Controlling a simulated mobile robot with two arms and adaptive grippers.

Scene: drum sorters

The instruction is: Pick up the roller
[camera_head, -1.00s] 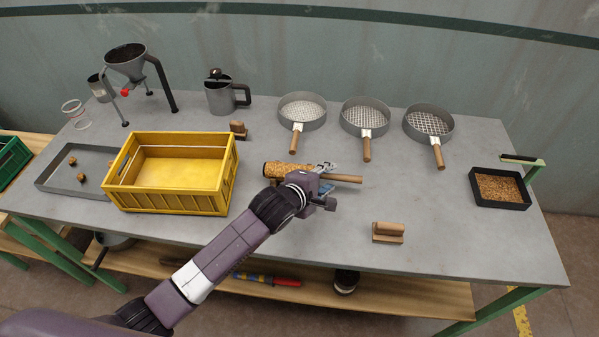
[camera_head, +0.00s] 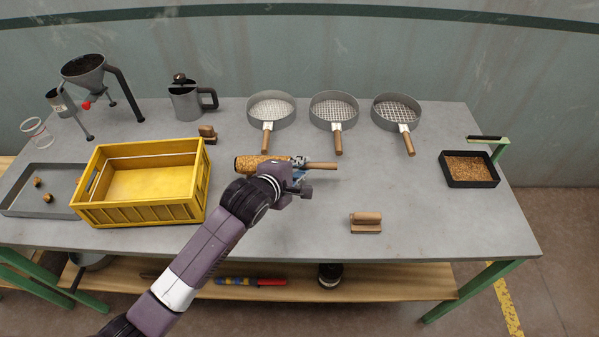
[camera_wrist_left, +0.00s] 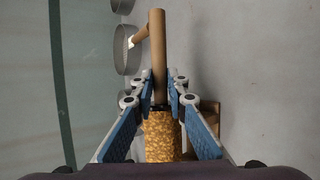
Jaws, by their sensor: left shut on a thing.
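The roller has a golden, cork-like cylinder (camera_head: 252,163) and a straight wooden handle (camera_head: 322,166). It lies level, cylinder to the left, in the middle of the table area. My left gripper (camera_head: 297,168) is shut on the roller near where the handle meets the cylinder. In the left wrist view the cylinder (camera_wrist_left: 160,138) is between the blue finger pads and the handle (camera_wrist_left: 158,55) points away. Whether the roller touches the table I cannot tell. My wrist hides part of it in the head view. My right gripper is not in view.
A yellow crate (camera_head: 150,213) stands left of the roller. Three sieves (camera_head: 333,110) lie behind it. A wooden block (camera_head: 366,228) is at the front right, and a black tray of grain (camera_head: 497,180) at the far right. The grey table (camera_head: 420,205) is clear between them.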

